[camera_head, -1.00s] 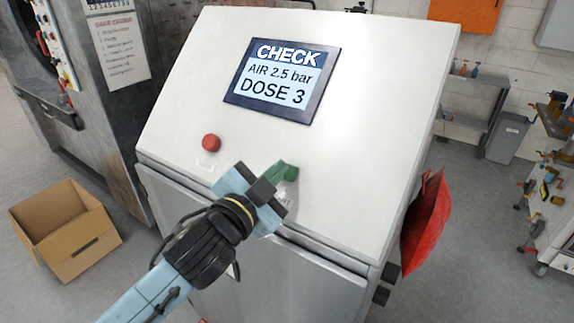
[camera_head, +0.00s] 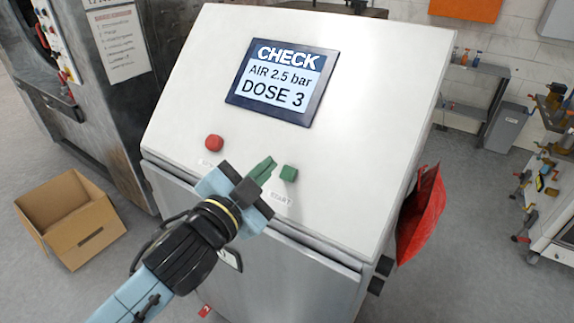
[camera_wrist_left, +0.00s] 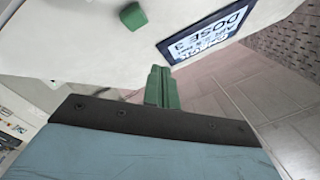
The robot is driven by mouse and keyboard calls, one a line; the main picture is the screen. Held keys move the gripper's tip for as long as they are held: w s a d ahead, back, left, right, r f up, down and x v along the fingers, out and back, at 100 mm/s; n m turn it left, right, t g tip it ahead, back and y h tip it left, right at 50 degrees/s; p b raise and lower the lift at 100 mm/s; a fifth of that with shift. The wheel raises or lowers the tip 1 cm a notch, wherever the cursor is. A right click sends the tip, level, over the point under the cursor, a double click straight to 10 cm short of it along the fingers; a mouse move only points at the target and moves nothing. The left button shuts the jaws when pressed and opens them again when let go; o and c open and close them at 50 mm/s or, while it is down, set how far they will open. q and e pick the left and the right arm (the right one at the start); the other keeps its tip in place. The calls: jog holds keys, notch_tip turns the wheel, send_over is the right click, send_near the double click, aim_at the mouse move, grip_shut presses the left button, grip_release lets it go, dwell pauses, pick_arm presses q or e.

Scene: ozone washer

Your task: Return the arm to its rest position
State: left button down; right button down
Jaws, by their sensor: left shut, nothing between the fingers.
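My left gripper (camera_head: 266,166) is in front of the white sloped control panel (camera_head: 345,165), its green fingers shut with nothing between them. The fingertips are left of the green start button (camera_head: 289,173) and apart from it. In the left wrist view the shut green fingers (camera_wrist_left: 161,86) show at the centre, with the green button (camera_wrist_left: 133,16) at the upper left. The arm comes in from the lower left. My right gripper is not in view.
The screen (camera_head: 282,83) reads CHECK, AIR 2.5 bar, DOSE 3. A red button (camera_head: 214,143) sits on the panel's left. A cardboard box (camera_head: 71,212) lies on the floor at left. A red pouch (camera_head: 420,214) hangs on the cabinet's right side.

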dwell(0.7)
pick_arm(q)
jog(key=s+a+f+n+g+y, duration=0.2)
jog(key=s+a+f+n+y, duration=0.15)
jog(key=a+f, duration=0.35)
jog(key=s+a+f+n+g+y, duration=0.25)
jog(key=s+a+f+n, duration=0.2)
jog(key=f, duration=0.35)
jog(key=s+a+f+n+g+y, duration=0.2)
jog(key=s+a+f+g, duration=0.25)
jog(key=s, duration=0.35)
jog(key=s+a+f+n+g+y, duration=0.1)
jog(key=s+a+f+n+g, duration=0.2)
jog(key=s+a+f, duration=0.45)
jog(key=s+d+f+g+b, duration=0.1)
jog(key=s+f, duration=0.1)
jog(key=f, duration=1.1)
jog(key=s+d+f+b, duration=0.1)
jog(key=s+d+f, duration=0.1)
jog(key=f, duration=1.1)
jog(key=s+a+f+g+b, duration=0.1)
jog(key=s+a+f, duration=0.2)
jog(key=s+f, duration=1.2)
jog(key=shift+s+f+m+y, duration=0.25)
jog(key=shift+f+m+y, duration=0.05)
jog(key=shift+f+m, duration=0.1)
